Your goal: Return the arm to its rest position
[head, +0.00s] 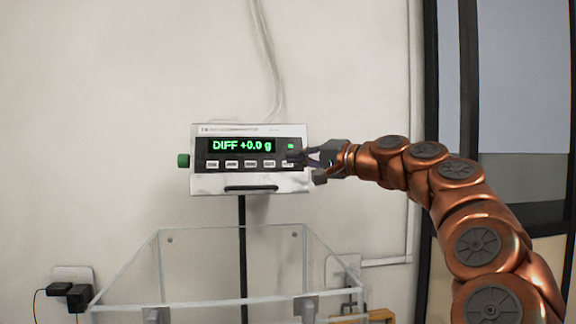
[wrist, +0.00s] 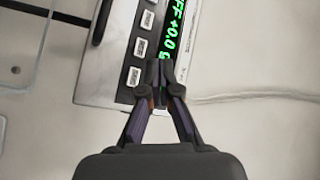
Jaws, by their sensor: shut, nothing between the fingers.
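My copper-coloured arm (head: 460,210) reaches in from the right side of the head view. My gripper (head: 300,160) is at the right end of the weighing display (head: 215,183), in front of its row of buttons. The display reads "DIFF +0.0 g" in green. In the wrist view my gripper (wrist: 160,75) is shut with its fingertips together and nothing between them. The tips overlap the display panel (wrist: 112,55) near its last button; I cannot tell whether they touch it.
A clear open-topped box (head: 200,296) stands below the display, in front of its black post (head: 242,215). A wall socket with black plugs (head: 78,297) is at the lower left. A dark-framed door or window (head: 470,60) is behind my arm. The wall left of the display is clear.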

